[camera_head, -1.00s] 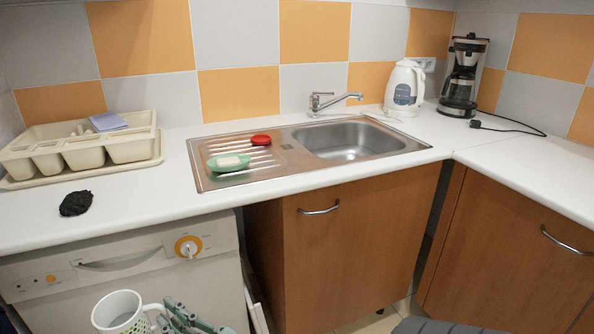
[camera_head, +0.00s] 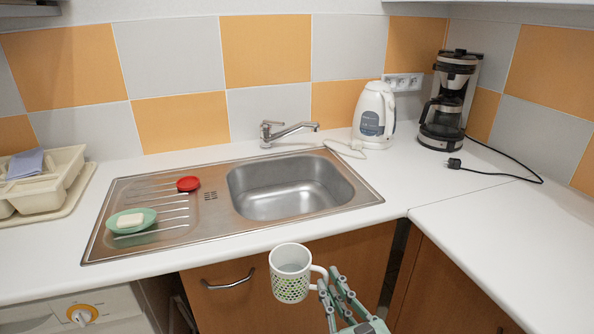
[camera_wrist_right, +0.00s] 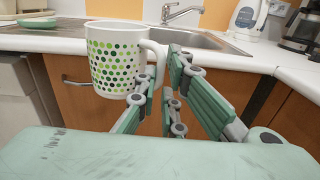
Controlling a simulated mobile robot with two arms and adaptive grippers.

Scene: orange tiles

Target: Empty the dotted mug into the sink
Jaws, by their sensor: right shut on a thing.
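The dotted mug (camera_head: 290,281), white with green dots, is upright in front of the counter edge, below the sink in the head view. My right gripper (camera_head: 328,288) is shut on its handle, at the mug's right side. In the right wrist view the mug (camera_wrist_right: 112,60) hangs left of the fingers of my right gripper (camera_wrist_right: 165,75). The mug's inside shows greyish in the head view; I cannot tell its contents. The steel sink (camera_head: 290,205) has an empty-looking basin with a tap (camera_head: 288,131) behind it. My left gripper is out of view.
A green soap dish (camera_head: 131,221) with soap and a red round item (camera_head: 188,184) lie on the drainboard. A white kettle (camera_head: 374,115) and coffee maker (camera_head: 449,103) stand right of the sink. A cutlery tray (camera_head: 62,182) is at left.

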